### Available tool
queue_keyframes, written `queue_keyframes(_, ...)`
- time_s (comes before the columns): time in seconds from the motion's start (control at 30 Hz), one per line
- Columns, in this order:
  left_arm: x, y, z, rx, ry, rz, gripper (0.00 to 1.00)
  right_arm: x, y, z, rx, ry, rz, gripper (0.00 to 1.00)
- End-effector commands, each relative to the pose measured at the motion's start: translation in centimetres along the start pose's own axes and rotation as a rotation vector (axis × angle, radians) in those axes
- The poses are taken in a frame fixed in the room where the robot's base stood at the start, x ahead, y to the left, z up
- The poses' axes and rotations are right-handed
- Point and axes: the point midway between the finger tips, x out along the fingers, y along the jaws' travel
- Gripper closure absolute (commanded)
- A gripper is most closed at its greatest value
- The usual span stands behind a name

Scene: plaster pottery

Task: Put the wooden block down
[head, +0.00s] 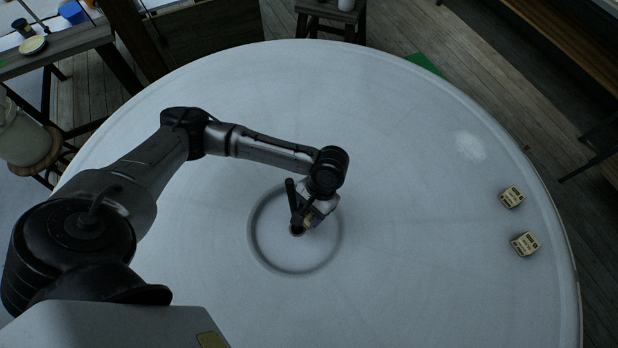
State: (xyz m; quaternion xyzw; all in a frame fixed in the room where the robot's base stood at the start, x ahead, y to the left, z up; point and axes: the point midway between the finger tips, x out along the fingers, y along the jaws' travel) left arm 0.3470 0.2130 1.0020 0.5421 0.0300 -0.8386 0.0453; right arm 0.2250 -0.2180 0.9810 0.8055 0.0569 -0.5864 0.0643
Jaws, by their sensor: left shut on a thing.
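My left gripper (299,228) is over the middle of the round white table (420,150), inside a dark ring (256,250) marked on its top. It points down and is shut on a small tan wooden block (309,222), which is mostly hidden by the gripper. I cannot tell whether the block touches the table. Two other wooden blocks with dark print lie apart near the right edge: one further back (512,197) and one nearer (525,244). My right gripper is not in view.
The table top around the ring is clear. A wooden stool (330,14) stands behind the table. A dark wooden side table (60,45) with a bowl (32,45) and a blue container (73,12) is at the far left.

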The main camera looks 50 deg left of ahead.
Motion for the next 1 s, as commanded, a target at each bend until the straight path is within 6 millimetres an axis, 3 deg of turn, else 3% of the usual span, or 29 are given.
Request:
queue_keyframes(0.27, 1.1, 0.0, -0.5, -0.001, 0.001, 0.001, 0.75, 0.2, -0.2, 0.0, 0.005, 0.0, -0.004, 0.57)
queue_keyframes(0.53, 3.9, 0.0, -1.8, -0.001, 0.001, 0.0, 0.75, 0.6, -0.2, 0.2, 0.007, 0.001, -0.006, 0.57)
queue_keyframes(0.8, 4.0, 0.0, -1.8, 0.0, 0.002, 0.001, 0.75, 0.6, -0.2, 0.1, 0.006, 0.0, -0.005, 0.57)
queue_keyframes(0.83, 4.0, 0.0, -1.8, 0.0, 0.002, 0.001, 0.45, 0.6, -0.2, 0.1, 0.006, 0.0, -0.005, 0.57)
queue_keyframes(1.0, 4.0, 0.0, -1.8, 0.0, 0.002, 0.0, 0.28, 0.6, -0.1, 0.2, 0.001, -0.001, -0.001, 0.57)
